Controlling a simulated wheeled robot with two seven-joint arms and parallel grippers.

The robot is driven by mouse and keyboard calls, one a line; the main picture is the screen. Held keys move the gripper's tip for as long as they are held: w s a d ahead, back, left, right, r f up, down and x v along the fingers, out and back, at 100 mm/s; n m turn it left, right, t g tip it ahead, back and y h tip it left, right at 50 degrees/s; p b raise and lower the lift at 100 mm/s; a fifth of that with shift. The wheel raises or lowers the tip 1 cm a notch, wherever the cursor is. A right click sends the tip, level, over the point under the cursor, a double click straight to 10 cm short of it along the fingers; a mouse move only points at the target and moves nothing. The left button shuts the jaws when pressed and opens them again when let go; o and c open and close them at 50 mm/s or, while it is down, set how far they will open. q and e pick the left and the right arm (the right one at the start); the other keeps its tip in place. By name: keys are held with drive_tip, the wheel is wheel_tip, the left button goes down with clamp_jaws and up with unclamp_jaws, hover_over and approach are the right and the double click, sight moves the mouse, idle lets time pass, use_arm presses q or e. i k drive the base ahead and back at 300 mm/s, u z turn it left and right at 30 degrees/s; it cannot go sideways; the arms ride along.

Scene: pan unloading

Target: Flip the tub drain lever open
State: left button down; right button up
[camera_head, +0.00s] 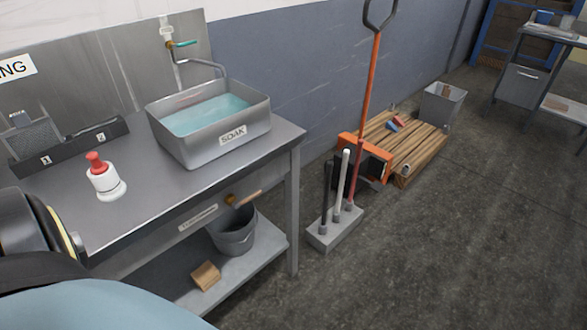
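The tub (183,140) is a grey metal basin labelled SOAK, standing on the right part of the steel counter and holding blue water (205,115). Below the counter's front edge, under the tub, is a small brass-coloured fitting (230,199) with a tan handle pointing right and slightly up. It may be the drain lever, but it is too small to be sure. A tap with a green handle (186,43) is on the wall panel behind the tub. Neither gripper is visible; only dark and pale-blue parts show at the lower left.
A red-topped white bottle (105,180) and a dark rack (70,147) stand on the counter (150,205). A grey bucket (233,238) and tan block (206,276) are on the lower shelf. A tool stand (335,236) and pallet (420,152) stand right. The floor at lower right is clear.

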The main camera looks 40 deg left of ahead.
sight(236, 204)
drive_tip(key=u, duration=0.6)
drive_tip(key=i, duration=1)
drive_tip(key=u, duration=1)
